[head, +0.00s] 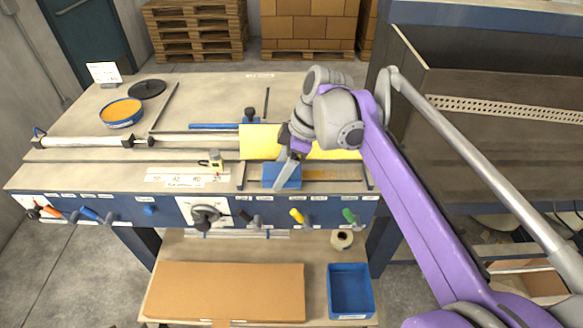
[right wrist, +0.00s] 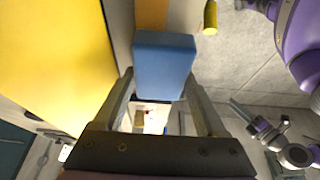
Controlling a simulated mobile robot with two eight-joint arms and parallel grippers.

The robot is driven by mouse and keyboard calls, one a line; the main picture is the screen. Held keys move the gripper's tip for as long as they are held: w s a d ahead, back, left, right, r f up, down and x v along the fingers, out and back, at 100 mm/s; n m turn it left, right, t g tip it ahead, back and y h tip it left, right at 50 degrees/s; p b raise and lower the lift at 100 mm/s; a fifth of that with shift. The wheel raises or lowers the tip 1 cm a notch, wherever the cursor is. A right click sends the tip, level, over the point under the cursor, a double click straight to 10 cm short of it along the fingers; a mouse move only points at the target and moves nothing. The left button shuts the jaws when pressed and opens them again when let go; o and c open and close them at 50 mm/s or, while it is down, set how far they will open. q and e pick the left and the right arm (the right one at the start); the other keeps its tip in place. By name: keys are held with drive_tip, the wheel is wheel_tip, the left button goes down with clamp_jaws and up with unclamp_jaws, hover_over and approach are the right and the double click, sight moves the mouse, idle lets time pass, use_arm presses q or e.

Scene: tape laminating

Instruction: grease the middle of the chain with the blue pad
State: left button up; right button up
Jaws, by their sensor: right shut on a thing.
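The blue pad (head: 283,182) is at the front of the table. It hides part of a flat tan-brown strip (head: 335,174), the only thing I see that could be the chain; I cannot make out links. My right gripper (head: 284,172) is shut on the pad from above. In the right wrist view the pad (right wrist: 164,62) sits between the fingertips, with the strip (right wrist: 182,14) running out beyond it. Whether the pad touches the strip is hidden. What seems to be my left gripper (right wrist: 243,112) shows small in the right wrist view, its fingers unclear.
A yellow sheet (head: 258,141) lies just behind the pad. Coloured handles, including a yellow one (head: 297,215), stick out of the table's front. An orange-topped round tin (head: 121,112) stands at the back left.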

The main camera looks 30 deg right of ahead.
sight(316, 179)
drive_tip(key=shift+s+d, duration=0.85)
drive_tip(key=shift+d, duration=0.5)
drive_tip(key=shift+s+d, duration=0.8)
drive_tip(key=shift+d, duration=0.55)
drive_tip(key=shift+s+d, duration=0.85)
drive_tip(key=shift+d, duration=0.5)
drive_tip(key=shift+w+d+r, duration=0.1)
drive_tip(key=shift+r, duration=0.1)
drive_tip(key=shift+w+d+r, duration=0.1)
drive_tip(key=shift+w+r, duration=0.05)
drive_tip(key=shift+r, duration=3.75)
